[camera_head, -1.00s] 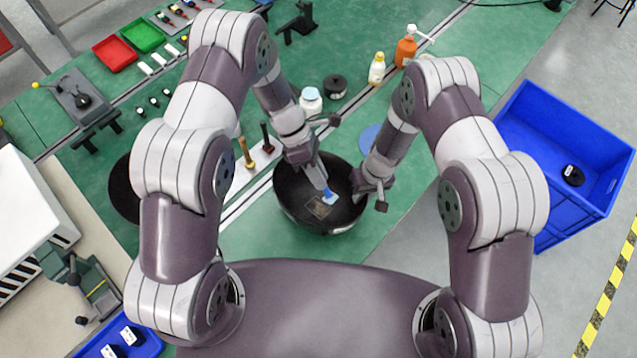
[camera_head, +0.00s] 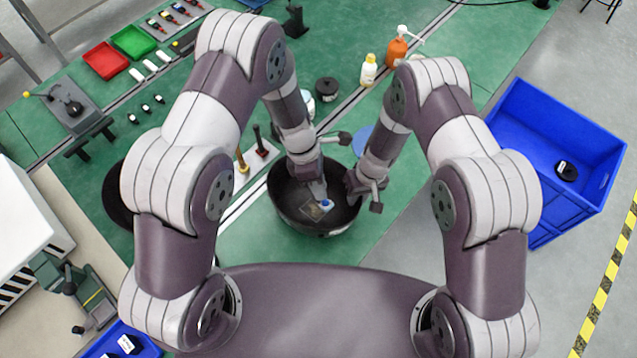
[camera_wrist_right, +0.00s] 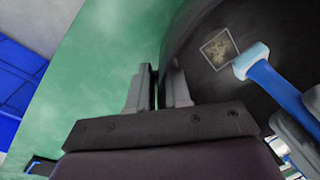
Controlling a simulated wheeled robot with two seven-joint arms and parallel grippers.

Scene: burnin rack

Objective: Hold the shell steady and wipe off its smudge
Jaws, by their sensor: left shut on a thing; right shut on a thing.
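The shell (camera_head: 286,205) is a dark, bowl-shaped part on the green bench in the head view. A pale, squarish smudge (camera_head: 314,211) is on its inner wall; the smudge also shows in the right wrist view (camera_wrist_right: 219,48). My left gripper (camera_head: 320,193) is inside the shell, shut on a blue wiper with a pale head (camera_head: 326,204). In the right wrist view the wiper (camera_wrist_right: 262,70) has its head close beside the smudge; contact with the wall is unclear. My right gripper (camera_wrist_right: 160,90) is shut on the shell's rim; its fingertips are mostly hidden in the head view (camera_head: 356,186).
A blue crate (camera_head: 535,190) with a black item stands on the right. A blue disc (camera_head: 362,140) lies behind my right arm.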

